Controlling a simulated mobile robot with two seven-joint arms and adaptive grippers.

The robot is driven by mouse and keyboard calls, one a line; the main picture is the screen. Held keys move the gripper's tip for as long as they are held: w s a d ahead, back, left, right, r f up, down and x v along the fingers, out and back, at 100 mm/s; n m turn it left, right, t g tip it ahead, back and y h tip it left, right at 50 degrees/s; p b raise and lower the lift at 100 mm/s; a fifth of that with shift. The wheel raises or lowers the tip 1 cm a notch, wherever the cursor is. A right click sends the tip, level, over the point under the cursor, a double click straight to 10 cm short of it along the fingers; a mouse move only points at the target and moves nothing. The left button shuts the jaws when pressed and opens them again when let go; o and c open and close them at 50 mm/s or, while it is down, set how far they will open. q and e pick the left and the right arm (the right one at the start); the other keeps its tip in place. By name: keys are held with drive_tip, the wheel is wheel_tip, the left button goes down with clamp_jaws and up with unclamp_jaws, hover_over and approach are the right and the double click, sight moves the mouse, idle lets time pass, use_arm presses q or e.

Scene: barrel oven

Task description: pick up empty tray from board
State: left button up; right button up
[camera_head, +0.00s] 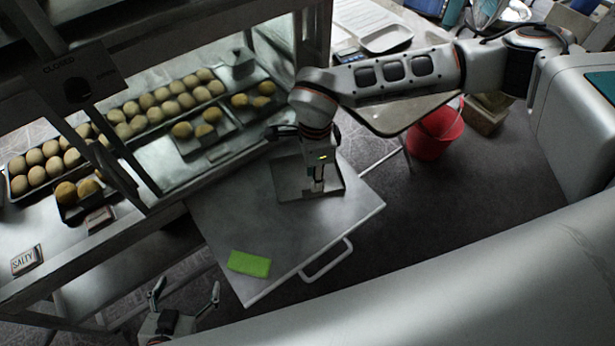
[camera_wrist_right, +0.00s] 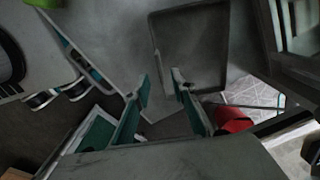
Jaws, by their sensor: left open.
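The empty tray (camera_head: 285,178) is dark, shallow and rectangular. It lies flat on the grey metal board (camera_head: 225,222), near its far right side. In the right wrist view the tray (camera_wrist_right: 190,50) shows its bare inside and raised rim. My right gripper (camera_head: 318,187) points down at the tray's right part. In the right wrist view its two fingers (camera_wrist_right: 161,82) are apart, near the tray's near left corner; I cannot tell whether they touch the rim. My left gripper (camera_head: 186,292) is open and empty, below the board's near left edge.
A green sponge-like block (camera_head: 249,263) lies on the board's near part. A handle (camera_head: 327,262) sticks out from the board's front edge. Behind, a glass-fronted counter holds trays of buns (camera_head: 165,100). A red bucket (camera_head: 436,130) stands on the floor at right.

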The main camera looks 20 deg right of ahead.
wheel_tip(320, 180, down, 5)
drive_tip(key=shift+r+b, duration=0.2)
drive_tip(key=shift+b, duration=0.15)
drive_tip(key=shift+a, duration=0.1)
drive_tip(key=shift+c, duration=0.7)
clamp_jaws()
